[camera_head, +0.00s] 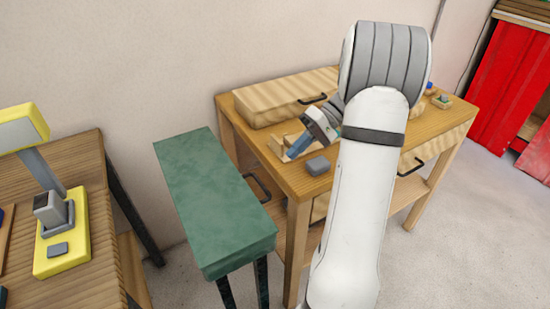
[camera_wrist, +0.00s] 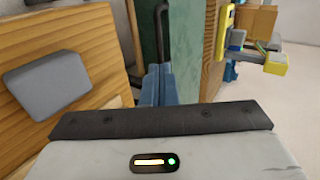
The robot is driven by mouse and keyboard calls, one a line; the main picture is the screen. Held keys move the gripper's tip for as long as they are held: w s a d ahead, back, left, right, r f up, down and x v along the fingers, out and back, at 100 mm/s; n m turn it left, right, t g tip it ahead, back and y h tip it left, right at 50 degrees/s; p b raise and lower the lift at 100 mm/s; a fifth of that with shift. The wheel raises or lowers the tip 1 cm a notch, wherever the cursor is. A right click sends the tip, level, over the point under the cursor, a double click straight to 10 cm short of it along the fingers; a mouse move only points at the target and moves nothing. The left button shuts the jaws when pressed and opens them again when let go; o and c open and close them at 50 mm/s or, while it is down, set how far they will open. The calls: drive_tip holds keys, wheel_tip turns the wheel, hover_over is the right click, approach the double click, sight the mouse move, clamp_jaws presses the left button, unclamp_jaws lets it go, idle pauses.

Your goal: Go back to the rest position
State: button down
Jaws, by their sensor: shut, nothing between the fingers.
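My gripper (camera_head: 293,152), with blue fingers, hangs over the front left part of the wooden workbench (camera_head: 290,183) in the head view. My white arm stands in front of the bench and hides part of it. In the wrist view the blue fingers of my gripper (camera_wrist: 158,90) are together, with nothing between them. A grey block (camera_head: 317,166) lies on the bench top to the right of the fingertips. It also shows at the left of the wrist view (camera_wrist: 47,82). I make out no glass rod in either view.
A green table (camera_head: 212,200) stands left of the bench. A yellow machine (camera_head: 62,262) sits on a brown table (camera_head: 92,180) at far left. A long wooden case (camera_head: 275,102) lies at the bench's back. Red panels (camera_head: 505,85) stand at far right; floor there is clear.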

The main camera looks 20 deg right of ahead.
drive_tip(key=shift+w+d+r, duration=0.1)
drive_tip(key=shift+d+r, duration=0.1)
drive_tip(key=shift+d, duration=0.6)
drive_tip(key=shift+d+r, duration=0.2)
drive_tip(key=shift+d, duration=0.55)
drive_tip(key=s+a+r+t+h+p, duration=0.1)
drive_tip(key=s+a+r+h+p, duration=0.1)
drive_tip(key=s+a, duration=0.3)
drive_tip(key=s+a+r+t+h+p, duration=0.1)
drive_tip(key=s+a+r+h+p, duration=0.2)
drive_tip(key=s+a+h, duration=0.2)
drive_tip(key=s+a+r+m+t+h+p, duration=0.1)
drive_tip(key=s+a+h, duration=0.3)
drive_tip(key=a, duration=0.5)
drive_tip(key=shift+s+r+t+p, duration=0.3)
drive_tip(key=shift+s+r+p, duration=0.35)
drive_tip(key=shift+r, duration=0.2)
drive_tip(key=shift+s, duration=0.1)
